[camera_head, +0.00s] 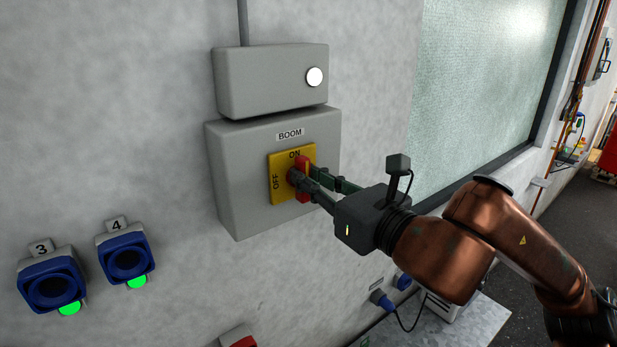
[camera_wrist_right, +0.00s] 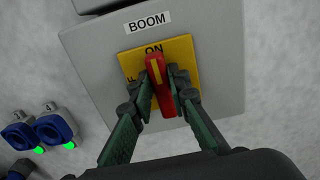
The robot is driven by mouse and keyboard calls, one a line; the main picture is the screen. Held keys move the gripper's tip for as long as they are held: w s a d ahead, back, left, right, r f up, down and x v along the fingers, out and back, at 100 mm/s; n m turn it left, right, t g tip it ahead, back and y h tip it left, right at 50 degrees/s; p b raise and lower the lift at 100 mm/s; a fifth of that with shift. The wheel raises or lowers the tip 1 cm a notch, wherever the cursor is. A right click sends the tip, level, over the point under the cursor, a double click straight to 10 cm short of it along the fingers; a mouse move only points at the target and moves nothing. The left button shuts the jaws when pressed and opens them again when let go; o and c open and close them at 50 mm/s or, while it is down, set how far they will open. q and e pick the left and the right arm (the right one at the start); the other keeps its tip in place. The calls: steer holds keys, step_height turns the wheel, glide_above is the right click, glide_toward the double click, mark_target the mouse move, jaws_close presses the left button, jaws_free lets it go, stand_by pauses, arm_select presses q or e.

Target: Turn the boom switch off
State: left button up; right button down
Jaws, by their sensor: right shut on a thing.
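The boom switch is a red rotary handle (camera_wrist_right: 161,86) on a yellow plate (camera_head: 278,185) marked ON at the top and OFF at the left. The plate is on a grey box (camera_head: 232,180) labelled BOOM, fixed to the wall. In the right wrist view the handle stands nearly upright, its light mark pointing toward ON. My right gripper (camera_head: 305,180) is at the handle and shut on it, one finger on each side; it also shows in the right wrist view (camera_wrist_right: 160,98). The fingers hide part of the handle in the head view. My left gripper is not in view.
A smaller grey box (camera_head: 265,85) with a white round lamp (camera_head: 314,77) is above. Blue sockets numbered 3 (camera_head: 50,287) and 4 (camera_head: 125,260), with green lights, are at lower left. A frosted window (camera_head: 480,70) is at right. A grey bench (camera_head: 470,325) is below my right arm.

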steer(key=n+b, duration=0.3)
steer(key=n, duration=0.3)
steer(key=f+n+b, duration=0.1)
steer(key=n+b, duration=0.2)
steer(key=n, duration=0.3)
steer(key=a+n+b, duration=0.1)
steer(key=n+b, duration=0.3)
steer(key=n, duration=0.2)
steer(key=shift+s+f, duration=0.2)
steer(key=shift+s, duration=0.2)
stand_by(0.5)
steer(key=c, duration=1.8)
jaws_free()
steer(key=shift+a, duration=0.1)
steer(key=shift+c, duration=0.2)
